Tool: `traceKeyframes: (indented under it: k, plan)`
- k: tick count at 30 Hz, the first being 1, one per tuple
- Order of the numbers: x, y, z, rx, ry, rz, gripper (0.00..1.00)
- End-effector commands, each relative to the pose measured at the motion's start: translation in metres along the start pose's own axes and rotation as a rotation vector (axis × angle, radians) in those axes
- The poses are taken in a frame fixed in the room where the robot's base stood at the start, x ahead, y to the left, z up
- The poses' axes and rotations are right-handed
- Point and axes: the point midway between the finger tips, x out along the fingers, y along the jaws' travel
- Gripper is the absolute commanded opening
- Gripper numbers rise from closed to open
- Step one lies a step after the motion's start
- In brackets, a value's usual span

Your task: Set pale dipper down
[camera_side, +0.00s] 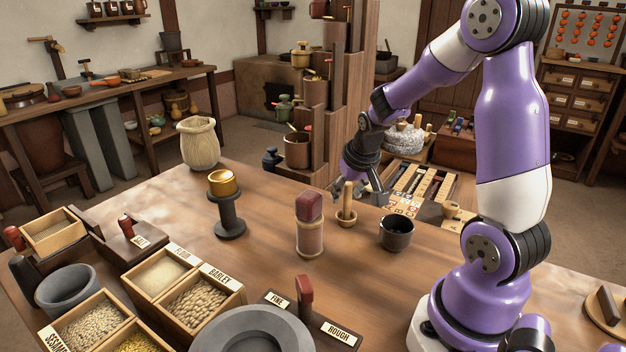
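The pale dipper (346,217) is a small light wooden cup with an upright handle. It is near the middle of the table (270,215), between a red-topped jar and a dark cup. My gripper (358,192) points down at the height of the dipper's handle, with dark fingers close beside and behind it. I cannot tell whether the fingers touch the handle or are closed on it. The cup is upright and looks at or just above the tabletop; any small gap beneath it is not clear.
The red-topped jar (310,228) stands close on the left and the dark cup (396,233) close on the right. A lettered tray (440,189) lies behind. A brass cup on a dark stand (228,205) is farther left. Grain boxes (190,297) and a grey stone (250,332) fill the front.

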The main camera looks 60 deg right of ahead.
Motion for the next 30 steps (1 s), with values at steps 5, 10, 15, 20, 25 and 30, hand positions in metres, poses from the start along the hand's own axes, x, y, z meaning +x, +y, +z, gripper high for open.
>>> traceKeyframes:
  k: [5, 10, 15, 20, 25, 30]
  plan:
    - [-0.004, 0.0, -0.002, 0.0, 0.002, 0.0, 0.51]
    - [-0.029, 0.0, -0.003, 0.0, 0.008, 0.0, 0.51]
    - [-0.067, 0.0, -0.003, 0.0, 0.009, 0.0, 0.51]
    - [-0.1, 0.0, -0.002, 0.0, 0.007, -0.001, 0.51]
    - [-0.12, -0.002, -0.001, -0.006, 0.004, -0.003, 0.51]
    - [-0.146, -0.047, 0.03, -0.192, 0.036, -0.091, 0.51]
